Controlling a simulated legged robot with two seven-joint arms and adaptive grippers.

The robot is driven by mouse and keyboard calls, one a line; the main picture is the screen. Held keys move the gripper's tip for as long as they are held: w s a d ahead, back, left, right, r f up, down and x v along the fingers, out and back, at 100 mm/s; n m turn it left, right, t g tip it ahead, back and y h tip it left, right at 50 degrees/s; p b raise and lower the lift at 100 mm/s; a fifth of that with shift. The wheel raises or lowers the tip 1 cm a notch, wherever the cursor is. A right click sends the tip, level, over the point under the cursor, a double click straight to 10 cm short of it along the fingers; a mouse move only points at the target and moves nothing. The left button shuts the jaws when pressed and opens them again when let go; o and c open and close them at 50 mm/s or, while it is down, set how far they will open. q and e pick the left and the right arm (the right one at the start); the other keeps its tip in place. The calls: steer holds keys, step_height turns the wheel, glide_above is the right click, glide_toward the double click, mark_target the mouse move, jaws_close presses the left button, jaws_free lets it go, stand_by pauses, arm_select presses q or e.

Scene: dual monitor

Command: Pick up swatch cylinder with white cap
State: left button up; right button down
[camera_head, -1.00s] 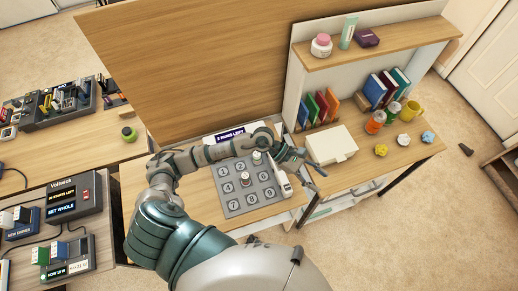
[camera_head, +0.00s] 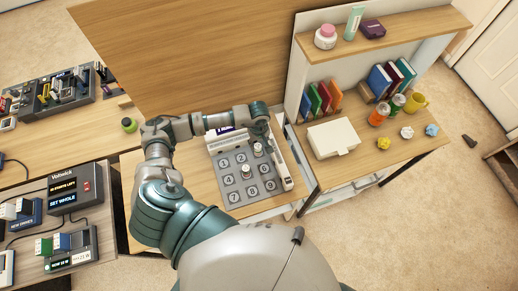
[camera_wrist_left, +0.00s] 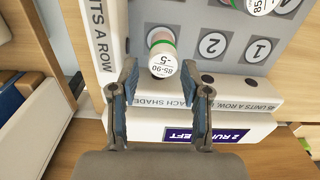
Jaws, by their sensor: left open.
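A swatch cylinder with a white cap and green band (camera_head: 258,149) stands on the grid space at the board's far right corner. In the left wrist view this cylinder (camera_wrist_left: 161,56) shows its cap, marked 85-90 -5. A second white-capped cylinder (camera_head: 246,170) stands near the middle of the grey numbered board (camera_head: 232,197); part of it shows in the left wrist view (camera_wrist_left: 256,5). My left gripper (camera_head: 268,138) is open and empty above the board's far right corner. In the wrist view its fingertips (camera_wrist_left: 168,78) lie either side of the near cylinder's cap, apart from it. My right gripper is out of view.
A white raised edge (camera_head: 281,160) borders the board's right side. A sign reading 2 RUNS LEFT (camera_wrist_left: 220,134) stands behind the board.

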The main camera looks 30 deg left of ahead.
mark_target(257, 150)
arm_select(q)
steer(key=shift+a+f, duration=0.35)
steer(key=shift+f, duration=0.4)
step_height(257, 150, down, 5)
steer(key=shift+s+d+r+p, duration=0.1)
steer(key=shift+r+p, duration=0.1)
steer(key=shift+p, duration=0.25)
steer(key=shift+d+f, duration=0.15)
steer(key=shift+f, duration=0.05)
steer(key=shift+d, duration=0.1)
steer(key=c, duration=0.6)
steer(key=shift+c, duration=1.3)
steer(key=shift+a, duration=0.3)
jaws_close()
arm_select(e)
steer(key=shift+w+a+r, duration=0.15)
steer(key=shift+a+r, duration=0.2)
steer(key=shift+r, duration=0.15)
